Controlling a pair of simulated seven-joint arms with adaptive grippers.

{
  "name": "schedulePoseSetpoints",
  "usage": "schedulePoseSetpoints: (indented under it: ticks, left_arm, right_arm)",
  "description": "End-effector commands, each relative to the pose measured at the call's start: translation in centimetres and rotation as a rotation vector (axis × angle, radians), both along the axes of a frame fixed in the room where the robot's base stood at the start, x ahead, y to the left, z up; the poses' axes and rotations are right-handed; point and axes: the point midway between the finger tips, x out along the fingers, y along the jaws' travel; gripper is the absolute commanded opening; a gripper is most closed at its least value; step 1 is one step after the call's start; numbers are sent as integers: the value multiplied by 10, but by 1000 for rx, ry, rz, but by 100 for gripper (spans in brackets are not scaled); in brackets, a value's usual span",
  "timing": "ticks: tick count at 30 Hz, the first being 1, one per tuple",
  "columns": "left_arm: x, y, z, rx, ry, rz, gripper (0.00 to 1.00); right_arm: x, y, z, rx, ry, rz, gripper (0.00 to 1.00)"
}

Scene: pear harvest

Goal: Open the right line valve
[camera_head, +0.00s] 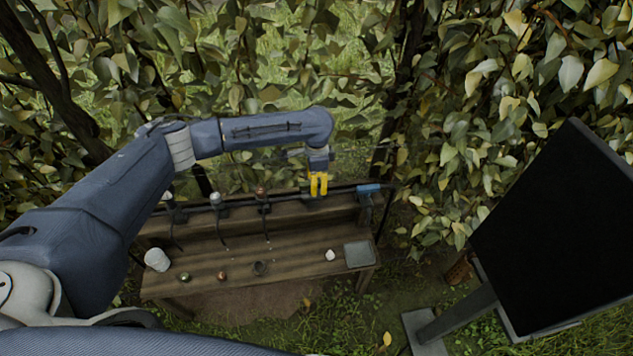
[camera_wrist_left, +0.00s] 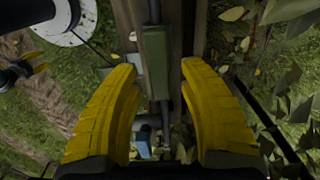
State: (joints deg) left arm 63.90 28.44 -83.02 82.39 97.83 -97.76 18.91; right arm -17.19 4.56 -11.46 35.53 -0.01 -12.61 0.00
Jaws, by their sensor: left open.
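A dark pipe (camera_head: 340,191) runs along the back of a wooden bench. A blue valve handle (camera_head: 369,188) sits at its right end, over a blue upright body. My left gripper (camera_head: 319,185) has yellow fingers, points down over the pipe just left of the blue handle, and is apart from that handle. In the left wrist view its fingers (camera_wrist_left: 160,105) are open and empty, with the pipe between and beyond them. A blue part (camera_wrist_left: 144,140) shows low between the fingers. A dark piece with a yellow tip, probably my right gripper (camera_wrist_left: 38,69), shows at the left edge; its jaws are unclear.
Several fittings with thin hanging lines (camera_head: 262,198) stand along the pipe to the left. A black panel (camera_head: 560,235) stands right; foliage surrounds the bench.

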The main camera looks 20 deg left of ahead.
Motion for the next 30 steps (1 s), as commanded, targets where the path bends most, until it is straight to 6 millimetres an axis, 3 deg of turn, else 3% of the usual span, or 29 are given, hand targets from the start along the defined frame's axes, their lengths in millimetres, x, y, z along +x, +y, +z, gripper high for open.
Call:
schedulePoseSetpoints:
  ticks: [7,21,30]
  left_arm:
    - [1,0,11,0,-2,-1,42]
    - [1,0,88,0,-2,0,42]
    - [0,0,116,0,0,0,42]
  right_arm:
    - [0,-2,0,-1,0,1,44]
    - [0,0,0,0,0,0,44]
    - [0,0,0,0,0,0,44]
